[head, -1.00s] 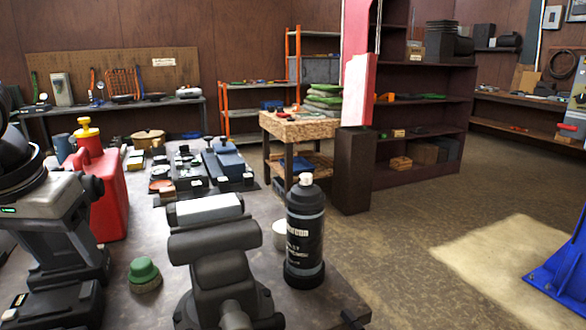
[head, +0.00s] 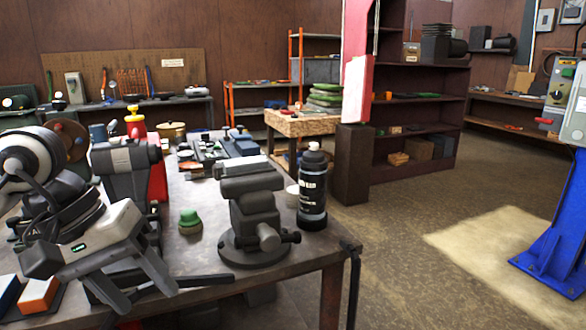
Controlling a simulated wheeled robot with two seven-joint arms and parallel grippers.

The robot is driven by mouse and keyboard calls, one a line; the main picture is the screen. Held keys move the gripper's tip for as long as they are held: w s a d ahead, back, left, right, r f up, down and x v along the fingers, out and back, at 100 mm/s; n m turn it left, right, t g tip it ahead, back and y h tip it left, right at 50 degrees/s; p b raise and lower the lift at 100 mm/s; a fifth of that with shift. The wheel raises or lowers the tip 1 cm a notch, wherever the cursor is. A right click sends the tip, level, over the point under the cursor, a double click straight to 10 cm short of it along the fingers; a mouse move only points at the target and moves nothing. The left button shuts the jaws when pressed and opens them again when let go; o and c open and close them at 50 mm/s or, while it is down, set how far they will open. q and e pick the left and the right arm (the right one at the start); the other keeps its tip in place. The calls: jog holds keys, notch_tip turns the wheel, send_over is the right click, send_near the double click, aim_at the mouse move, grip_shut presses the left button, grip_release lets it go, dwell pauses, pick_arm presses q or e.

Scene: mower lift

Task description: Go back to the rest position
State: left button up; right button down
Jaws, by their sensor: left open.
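My left gripper (head: 143,294) is in the lower left of the head view, with a grey-white body and dark fingers pointing down and right. It is open, with no object seen between its fingers. It appears in front of the near left part of the workbench (head: 275,270); whether it touches anything there I cannot tell. A dark grey vise (head: 252,205) stands on the bench to its right. My right gripper is not in view.
A black spray bottle (head: 312,190) stands right of the vise and a green-topped item (head: 189,221) left of it. A grey machine (head: 128,168) stands behind my gripper. A blue lift post (head: 550,230) is at right. The floor between bench and post is clear.

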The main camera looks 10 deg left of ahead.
pick_arm(q)
jog(key=s+d+r+n+g+h, duration=0.1)
jog(key=s+d+n+g+h, duration=0.15)
jog(key=d+n+h, duration=1.2)
jog(key=w+a+f+m+t+y, duration=0.25)
jog(key=f+m+t+y, duration=0.55)
jog(key=m, duration=0.9)
jog(key=w+a+f+m+t+y, duration=0.15)
jog(key=w+f+m+t, duration=0.35)
jog(key=m+t, duration=0.9)
jog(key=s+f+n+g+y, duration=0.3)
jog(key=s+f+n+g, duration=0.2)
jog(key=f, duration=0.4)
jog(key=s+f+n+g+y, duration=0.3)
jog(key=s+f+n+g, duration=0.2)
jog(key=f, duration=0.5)
jog(key=s+a+n, duration=0.1)
jog(key=s, duration=0.1)
jog(key=shift+s+f, duration=0.3)
